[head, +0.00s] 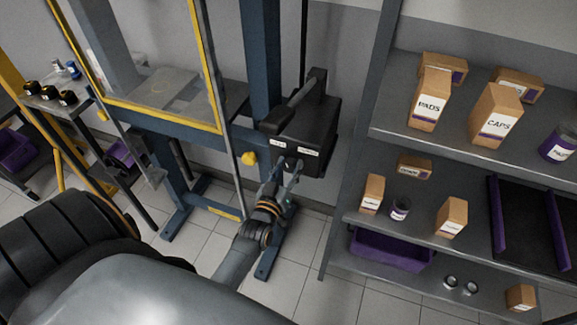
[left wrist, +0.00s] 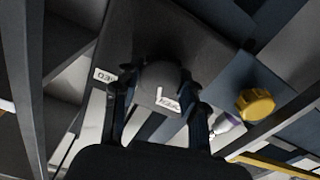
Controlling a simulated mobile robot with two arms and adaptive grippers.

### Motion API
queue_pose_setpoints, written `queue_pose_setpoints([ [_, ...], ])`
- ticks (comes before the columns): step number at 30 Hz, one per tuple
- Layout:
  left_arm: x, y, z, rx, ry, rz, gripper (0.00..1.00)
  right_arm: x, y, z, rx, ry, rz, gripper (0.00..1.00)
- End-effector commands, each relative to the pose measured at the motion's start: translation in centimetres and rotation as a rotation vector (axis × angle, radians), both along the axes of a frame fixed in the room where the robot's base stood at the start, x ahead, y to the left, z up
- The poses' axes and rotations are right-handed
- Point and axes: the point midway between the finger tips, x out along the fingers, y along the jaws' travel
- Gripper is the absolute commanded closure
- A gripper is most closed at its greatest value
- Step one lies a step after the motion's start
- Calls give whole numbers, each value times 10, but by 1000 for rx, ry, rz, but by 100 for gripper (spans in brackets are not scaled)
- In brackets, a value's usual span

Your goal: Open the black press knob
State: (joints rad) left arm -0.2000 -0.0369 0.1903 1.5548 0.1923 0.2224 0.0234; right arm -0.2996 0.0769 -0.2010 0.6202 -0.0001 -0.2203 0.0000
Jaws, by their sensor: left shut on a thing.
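The black press knob (left wrist: 160,82) is a rounded dark knob with a small white label in the left wrist view. It sits on the front of a dark pump box (head: 305,135) with two white labels, on the right post of the blue press. My left gripper (head: 289,172) reaches up to the box front below the labels. In the left wrist view its two fingers stand on either side of the knob, shut on it. The knob is mostly hidden by the fingers in the head view. My right gripper is not in view.
A yellow knob (head: 249,158) is on the press frame left of the box; it also shows in the left wrist view (left wrist: 256,104). A grey shelf (head: 400,139) with boxes and cans stands close on the right. A yellow-edged guard (head: 165,117) is on the left.

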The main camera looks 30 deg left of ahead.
Motion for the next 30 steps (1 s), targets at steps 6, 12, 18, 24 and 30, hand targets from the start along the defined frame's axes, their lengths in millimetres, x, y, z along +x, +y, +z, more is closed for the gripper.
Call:
queue_pose_setpoints([
  [6, 1, 1, 1, -119, -31, -1, 89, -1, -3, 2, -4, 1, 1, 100],
  [12, 1, 1, 1, -181, -46, -1, 89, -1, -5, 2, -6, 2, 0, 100],
  [18, 1, 0, 1, -203, -51, -2, 89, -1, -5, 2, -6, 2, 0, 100],
  [24, 1, 0, 1, -205, -52, -2, 89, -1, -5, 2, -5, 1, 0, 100],
  [30, 1, 0, 1, -204, -51, -2, 50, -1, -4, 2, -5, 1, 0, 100],
])
